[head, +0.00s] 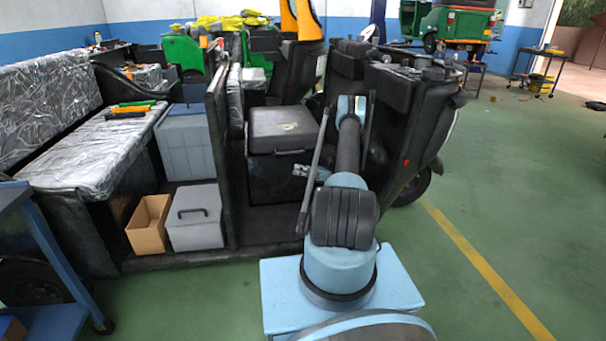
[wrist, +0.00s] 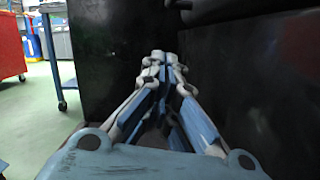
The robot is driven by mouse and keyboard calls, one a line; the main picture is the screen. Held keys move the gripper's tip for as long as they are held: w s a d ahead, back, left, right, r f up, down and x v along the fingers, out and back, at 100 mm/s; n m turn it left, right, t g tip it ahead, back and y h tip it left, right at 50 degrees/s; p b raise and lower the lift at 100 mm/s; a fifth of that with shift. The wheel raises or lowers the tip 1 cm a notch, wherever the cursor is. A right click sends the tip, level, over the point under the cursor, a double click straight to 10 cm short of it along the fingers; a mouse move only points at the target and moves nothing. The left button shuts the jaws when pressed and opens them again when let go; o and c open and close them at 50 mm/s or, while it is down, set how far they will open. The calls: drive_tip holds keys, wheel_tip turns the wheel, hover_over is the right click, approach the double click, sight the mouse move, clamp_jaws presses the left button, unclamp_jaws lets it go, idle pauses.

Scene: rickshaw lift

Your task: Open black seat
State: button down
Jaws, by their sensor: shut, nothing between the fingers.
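The black seat (head: 284,128) is a flat dark cushion on top of a black box-shaped base (head: 272,178) in the rickshaw's front section. It looks lowered onto the base in the head view. In the wrist view my gripper (wrist: 166,60) has its fingertips together with nothing between them. The fingers point at dark surfaces, and a black overhanging edge (wrist: 225,12) sits above and right of the tips. I cannot tell if that edge belongs to the seat or if the tips touch anything.
A dark upright partition (head: 218,150) stands left of the seat. Beyond it are a grey-blue box (head: 186,143), a lidded grey box (head: 194,217), a cardboard box (head: 149,224) and a foil-like covered bench (head: 95,150). Green floor (head: 530,190) is open at right. A red cabinet (wrist: 10,45) shows in the wrist view.

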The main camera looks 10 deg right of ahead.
drive_tip(key=w+a+r, duration=0.1)
drive_tip(key=a+r, duration=0.3)
drive_tip(key=r, duration=0.1)
drive_tip(key=shift+a, duration=0.15)
